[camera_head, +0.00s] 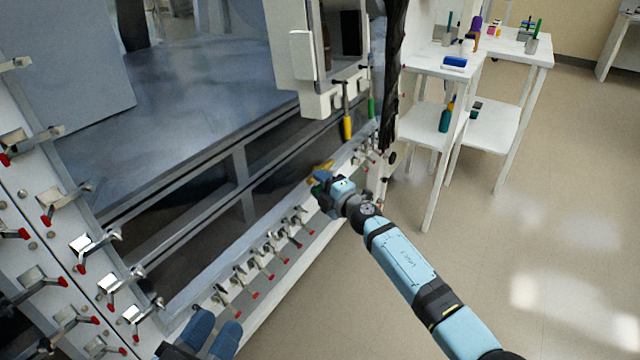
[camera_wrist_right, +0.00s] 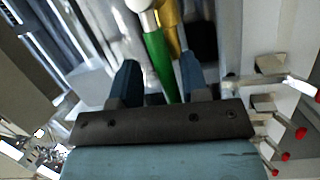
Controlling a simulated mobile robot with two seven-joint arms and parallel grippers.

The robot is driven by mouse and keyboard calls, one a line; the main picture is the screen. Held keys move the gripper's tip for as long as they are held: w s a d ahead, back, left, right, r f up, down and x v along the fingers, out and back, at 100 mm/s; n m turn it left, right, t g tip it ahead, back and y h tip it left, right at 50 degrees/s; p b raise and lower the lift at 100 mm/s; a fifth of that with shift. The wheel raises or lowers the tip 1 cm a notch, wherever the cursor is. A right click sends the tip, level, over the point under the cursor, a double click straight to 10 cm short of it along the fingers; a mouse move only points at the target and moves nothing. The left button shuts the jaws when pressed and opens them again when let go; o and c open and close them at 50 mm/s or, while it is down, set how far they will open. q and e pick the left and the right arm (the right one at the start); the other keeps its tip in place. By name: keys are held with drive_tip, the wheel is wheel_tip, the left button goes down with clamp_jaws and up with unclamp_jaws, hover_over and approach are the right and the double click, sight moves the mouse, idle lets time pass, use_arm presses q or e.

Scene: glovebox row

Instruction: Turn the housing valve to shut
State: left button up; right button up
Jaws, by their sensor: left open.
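My right gripper (camera_head: 322,187) is at the front rail of the housing, beside a yellow piece (camera_head: 320,168) that it partly hides. In the right wrist view my right gripper (camera_wrist_right: 158,82) has its blue fingers apart. A green handle (camera_wrist_right: 157,55) and a yellow part (camera_wrist_right: 169,30) show between and beyond them; I cannot tell whether either touches a finger. A yellow handle (camera_head: 347,127) and a green handle (camera_head: 371,107) hang further back. I cannot tell which part is the housing valve. My left gripper (camera_head: 201,336) is open and empty at the bottom edge.
Several red-tipped clamps (camera_head: 267,258) line the front rail, and more sit on the left frame (camera_head: 60,240). A white column (camera_head: 300,55) and black hanging material (camera_head: 393,70) stand behind. A white shelf table (camera_head: 430,65) is at right. The floor at right is clear.

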drive_tip(key=shift+s+d, duration=0.15)
drive_tip(key=shift+s, duration=0.05)
use_arm(q)
drive_tip(key=a+f+g+y+p, duration=0.3)
drive_tip(key=f+p, duration=0.1)
drive_tip(key=f, duration=0.4)
drive_tip(key=shift+s+g+p, duration=0.3)
drive_tip(key=shift+s+g, duration=0.05)
drive_tip(key=shift+g, duration=0.05)
use_arm(e)
drive_tip(key=v, duration=1.3)
drive_tip(key=shift+s, duration=0.15)
use_arm(q)
drive_tip(key=shift+a+f, duration=0.1)
use_arm(e)
drive_tip(key=shift+d+f, duration=0.1)
